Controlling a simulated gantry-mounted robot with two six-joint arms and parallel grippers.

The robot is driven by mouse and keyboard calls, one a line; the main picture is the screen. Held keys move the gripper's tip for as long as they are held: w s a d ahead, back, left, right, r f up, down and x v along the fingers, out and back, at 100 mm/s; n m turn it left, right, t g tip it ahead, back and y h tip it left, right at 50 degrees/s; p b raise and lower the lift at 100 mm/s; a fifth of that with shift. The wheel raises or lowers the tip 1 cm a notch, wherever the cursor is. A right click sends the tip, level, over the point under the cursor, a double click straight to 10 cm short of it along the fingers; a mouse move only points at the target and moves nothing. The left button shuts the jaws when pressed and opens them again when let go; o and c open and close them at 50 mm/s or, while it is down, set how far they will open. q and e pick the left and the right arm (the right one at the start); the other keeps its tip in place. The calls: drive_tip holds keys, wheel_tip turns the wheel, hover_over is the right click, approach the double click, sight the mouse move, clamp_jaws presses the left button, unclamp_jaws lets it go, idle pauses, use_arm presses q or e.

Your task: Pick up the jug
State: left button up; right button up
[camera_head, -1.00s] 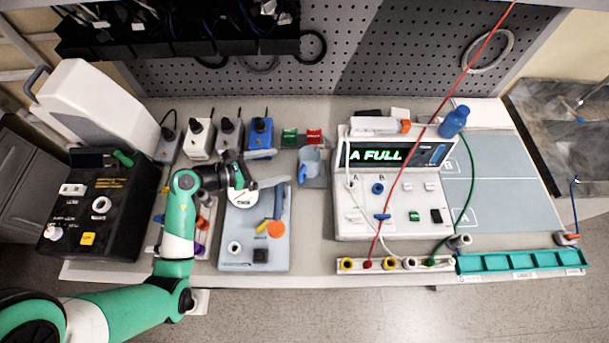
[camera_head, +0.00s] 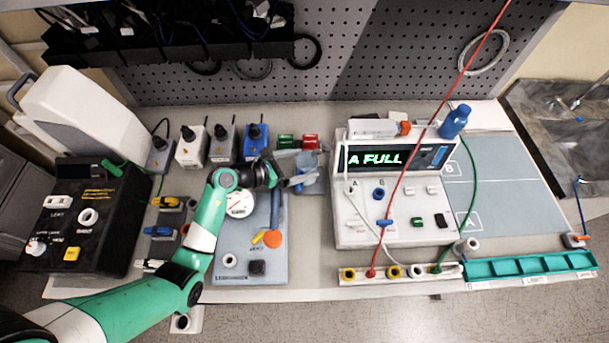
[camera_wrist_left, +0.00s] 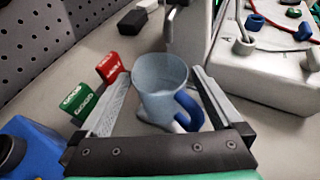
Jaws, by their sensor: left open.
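My left gripper (camera_head: 299,169) is open, with one finger on each side of the jug. I cannot tell whether either finger touches it. In the head view the fingers partly cover the jug. My right gripper is not in view.
Green and red blocks (camera_head: 311,141) stand just behind the jug. A red cord hangs in front of the white pump.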

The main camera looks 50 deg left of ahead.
use_arm(q)
drive_tip(key=shift+w+f, duration=0.15)
drive_tip(key=shift+w, duration=0.25)
drive_tip(key=c, duration=1.3)
drive_tip(key=shift+s+d+r+p, duration=0.25)
drive_tip(key=shift+d+r+p, duration=0.05)
drive_tip(key=shift+r+p, duration=0.15)
drive_tip(key=shift+c, duration=0.2)
drive_tip(key=s+d+r+p, duration=0.5)
drive_tip(key=s+d+r, duration=0.2)
drive_tip(key=s+d, duration=0.2)
drive_tip(key=shift+d+p, duration=0.4)
drive_tip(key=shift+d, duration=0.1)
